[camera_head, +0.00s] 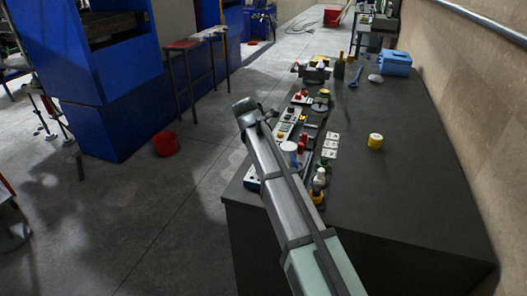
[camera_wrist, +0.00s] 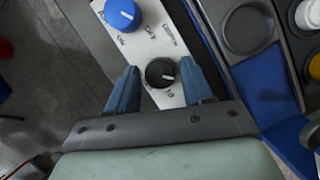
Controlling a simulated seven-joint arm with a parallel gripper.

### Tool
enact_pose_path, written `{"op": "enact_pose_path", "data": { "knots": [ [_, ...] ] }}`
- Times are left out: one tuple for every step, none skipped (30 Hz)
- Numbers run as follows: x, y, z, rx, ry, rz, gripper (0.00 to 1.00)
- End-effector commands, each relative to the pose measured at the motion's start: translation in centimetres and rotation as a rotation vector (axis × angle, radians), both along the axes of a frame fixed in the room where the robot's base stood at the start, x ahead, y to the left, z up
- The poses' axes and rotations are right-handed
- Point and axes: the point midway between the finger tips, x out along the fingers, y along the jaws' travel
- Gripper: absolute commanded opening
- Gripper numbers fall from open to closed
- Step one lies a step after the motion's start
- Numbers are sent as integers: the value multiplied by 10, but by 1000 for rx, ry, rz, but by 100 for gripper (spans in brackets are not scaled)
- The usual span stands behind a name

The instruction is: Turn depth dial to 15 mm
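In the wrist view, a round black dial (camera_wrist: 160,72) with a white pointer mark sits on a pale labelled panel (camera_wrist: 150,38). The mark points toward the right. A blue dial (camera_wrist: 122,14) with a white mark sits on the same panel, up and to the left.
A dark bench (camera_head: 385,185) holds several small parts, a yellow-capped jar (camera_head: 375,141) and a blue box (camera_head: 395,63). In the wrist view, a dark tray with a round recess (camera_wrist: 248,28) lies right of the panel. A red bucket (camera_head: 166,143) stands on the floor.

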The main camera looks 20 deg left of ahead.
Motion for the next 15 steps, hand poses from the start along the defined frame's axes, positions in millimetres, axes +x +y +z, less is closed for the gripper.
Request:
{"op": "enact_pose_path", "data": {
  "knots": [
    [0, 0, 0, 0, 0, 0, 46],
    [0, 0, 0, 0, 0, 0, 43],
    [0, 0, 0, 0, 0, 0, 39],
    [0, 0, 0, 0, 0, 0, 36],
    [0, 0, 0, 0, 0, 0, 33],
    [0, 0, 0, 0, 0, 0, 29],
    [0, 0, 0, 0, 0, 0, 26],
    [0, 0, 0, 0, 0, 0, 24],
    [0, 0, 0, 0, 0, 0, 20],
    [0, 0, 0, 0, 0, 0, 17],
    [0, 0, 0, 0, 0, 0, 14],
    [0, 0, 0, 0, 0, 0, 10],
    [0, 0, 0, 0, 0, 0, 7],
    [0, 0, 0, 0, 0, 0, 7],
    [0, 0, 0, -1, 0, 0, 7]
  ]
}}
